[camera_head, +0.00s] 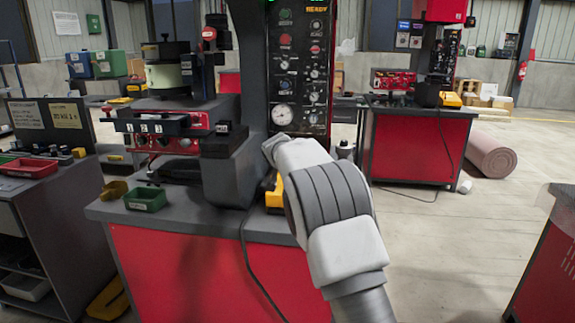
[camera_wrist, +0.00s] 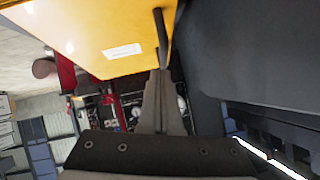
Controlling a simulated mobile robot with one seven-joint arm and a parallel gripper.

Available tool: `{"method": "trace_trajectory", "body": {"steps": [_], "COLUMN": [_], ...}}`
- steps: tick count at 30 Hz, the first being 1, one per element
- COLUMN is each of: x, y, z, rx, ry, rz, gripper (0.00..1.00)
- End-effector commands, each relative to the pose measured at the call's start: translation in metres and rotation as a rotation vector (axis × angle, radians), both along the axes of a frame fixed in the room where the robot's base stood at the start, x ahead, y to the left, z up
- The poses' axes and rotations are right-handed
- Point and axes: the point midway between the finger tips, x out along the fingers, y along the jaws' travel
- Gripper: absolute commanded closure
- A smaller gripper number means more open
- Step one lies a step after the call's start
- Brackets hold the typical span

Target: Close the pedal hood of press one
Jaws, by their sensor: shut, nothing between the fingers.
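The yellow pedal hood (camera_head: 274,195) stands on the near red press bench, mostly hidden behind my arm. In the wrist view a yellow surface (camera_wrist: 90,30) with a white label fills the upper left, and a dark bar (camera_wrist: 161,38) runs along its right edge. My gripper (camera_wrist: 160,75) is shut and empty, its fingertips at the lower end of the bar. I cannot tell whether they touch it. In the head view my gripper is hidden behind my arm. Whether the hood is open or shut is not clear.
The press column and control panel (camera_head: 300,75) rise behind my arm. A dark wall (camera_wrist: 245,50) lies close on the right in the wrist view. A green bin (camera_head: 146,199) sits on the bench's left. A cable hangs down the bench front.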

Motion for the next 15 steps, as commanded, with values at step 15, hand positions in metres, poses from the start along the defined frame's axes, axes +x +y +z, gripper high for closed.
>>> {"method": "trace_trajectory", "body": {"steps": [15], "x": [0.003], "y": [0.014], "z": [-0.015], "rx": [0.003], "ry": [0.001], "rz": [-0.001], "gripper": [1.00]}}
